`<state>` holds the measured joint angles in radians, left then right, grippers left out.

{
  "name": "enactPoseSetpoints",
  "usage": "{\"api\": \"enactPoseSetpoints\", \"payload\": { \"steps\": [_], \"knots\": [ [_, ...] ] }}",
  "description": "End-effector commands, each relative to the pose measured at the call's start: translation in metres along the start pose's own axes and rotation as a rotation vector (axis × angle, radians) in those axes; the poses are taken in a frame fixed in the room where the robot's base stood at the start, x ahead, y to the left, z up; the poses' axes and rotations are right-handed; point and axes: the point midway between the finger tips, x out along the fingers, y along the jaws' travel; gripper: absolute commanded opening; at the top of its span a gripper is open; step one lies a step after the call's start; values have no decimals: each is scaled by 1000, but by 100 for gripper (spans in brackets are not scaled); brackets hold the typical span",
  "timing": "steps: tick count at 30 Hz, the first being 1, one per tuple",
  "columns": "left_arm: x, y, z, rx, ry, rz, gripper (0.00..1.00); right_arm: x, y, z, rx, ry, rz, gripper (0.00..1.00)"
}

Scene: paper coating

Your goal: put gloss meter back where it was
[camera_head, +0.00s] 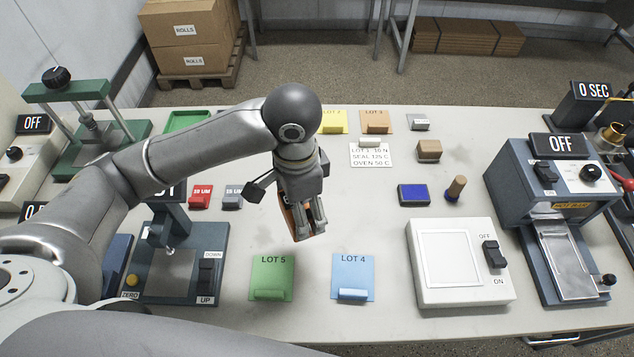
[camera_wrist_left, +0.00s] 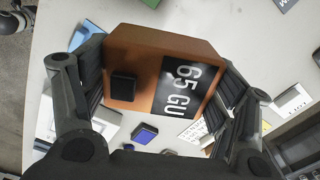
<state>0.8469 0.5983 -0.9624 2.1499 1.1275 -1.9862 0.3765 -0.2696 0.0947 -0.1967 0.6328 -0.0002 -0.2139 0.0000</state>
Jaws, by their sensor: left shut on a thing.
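The gloss meter is an orange-brown box (camera_head: 290,215) with a black display reading "65 GU" and a black button, both clear in the left wrist view (camera_wrist_left: 135,60). My left gripper (camera_head: 313,222) is shut on it, a finger on each side. It is held over the middle of the table, behind the green LOT 5 card (camera_head: 272,277) and the blue LOT 4 card (camera_head: 352,276). In the head view the gripper hides much of the meter, and its height above the table is hard to judge. My right gripper is not in view.
A white switch box (camera_head: 430,290) and a laminator-like machine marked OFF (camera_head: 515,180) stand right. A blue pad (camera_head: 413,194) and wooden stamp (camera_head: 455,188) lie between. A gauge stand (camera_head: 215,260) is at left. Bare table (camera_head: 360,215) lies right of the gripper.

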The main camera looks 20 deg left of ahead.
Motion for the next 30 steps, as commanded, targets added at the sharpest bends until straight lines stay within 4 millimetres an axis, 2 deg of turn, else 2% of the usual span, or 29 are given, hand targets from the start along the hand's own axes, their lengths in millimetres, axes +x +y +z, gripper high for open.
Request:
{"api": "enactPoseSetpoints", "payload": {
  "steps": [1,4,6,9,13,18,21,30],
  "knots": [
    [3,-8,-4,-6,-3,0,47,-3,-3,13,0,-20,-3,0],
    [11,-26,-14,-6,-2,0,47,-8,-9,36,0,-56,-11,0],
    [17,-38,-21,-4,-1,-1,47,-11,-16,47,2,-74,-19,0],
    [26,-55,-30,-3,-1,0,47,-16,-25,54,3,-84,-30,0],
    [39,-75,-42,-2,-2,0,47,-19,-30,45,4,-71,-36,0],
    [67,-94,-53,0,-1,1,47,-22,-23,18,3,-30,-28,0],
    [78,-102,-58,0,0,-1,47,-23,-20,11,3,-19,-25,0],
    [95,-114,-64,2,0,-1,47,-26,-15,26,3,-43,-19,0]
  ]
}}
